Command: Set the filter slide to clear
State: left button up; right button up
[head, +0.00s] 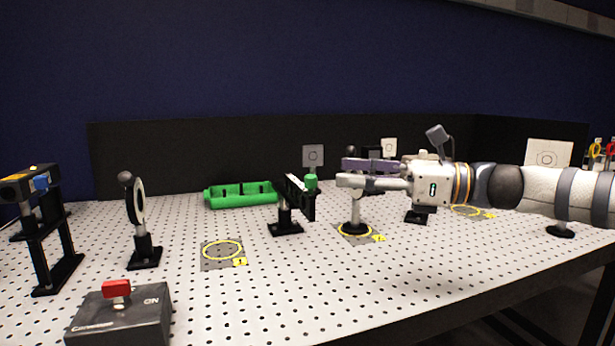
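The filter slide (296,195) is a dark bar on a black post mount near the middle of the perforated table. A green knob (311,181) sits at its right end. My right gripper (342,172) comes in from the right and points left at the knob. Its two fingers are apart, with a gap between them and nothing visibly held. The fingertips are just right of the knob and look clear of it. No markings for the slide's positions can be read. My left gripper is not in view.
A post mount in a yellow ring (354,231) stands below my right gripper. A lens mount (137,205), a black device with a blue part (40,184), and a control box with a red switch (117,290) stand left. A green tray (242,198) lies behind. An empty yellow ring (222,250) marks bare table.

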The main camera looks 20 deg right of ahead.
aim_at(311, 175)
jog(key=x, duration=0.7)
jog(key=shift+w+a+f+b, duration=0.2)
jog(key=shift+b, duration=0.15)
jog(key=shift+c, duration=0.3)
grip_shut()
